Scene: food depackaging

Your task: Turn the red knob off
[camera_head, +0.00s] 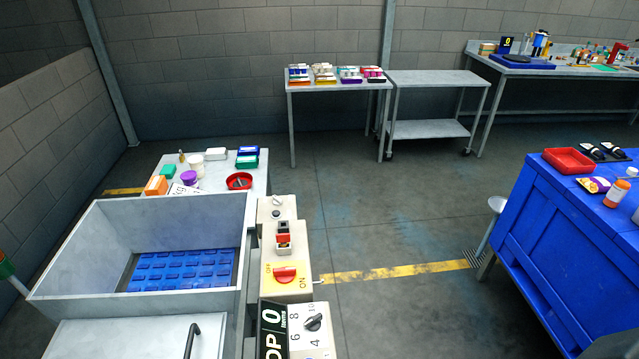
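The red knob (285,274) sits on a yellow plate (272,287) on top of the beige control box, right of the metal basin. Its handle lies roughly crosswise in the picture. Small lettering stands on the plate on both sides of it; the right side seems to read ON, and the left lettering is too small to read surely. Nothing touches the knob. Neither of my grippers shows in the head view.
Behind the knob are a red-and-black switch (283,234) and a small button box (277,208); a black numbered dial (314,322) is in front. A metal basin (90,246) with a blue mat adjoins on the left. Open floor lies right, before the blue workbench (545,225).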

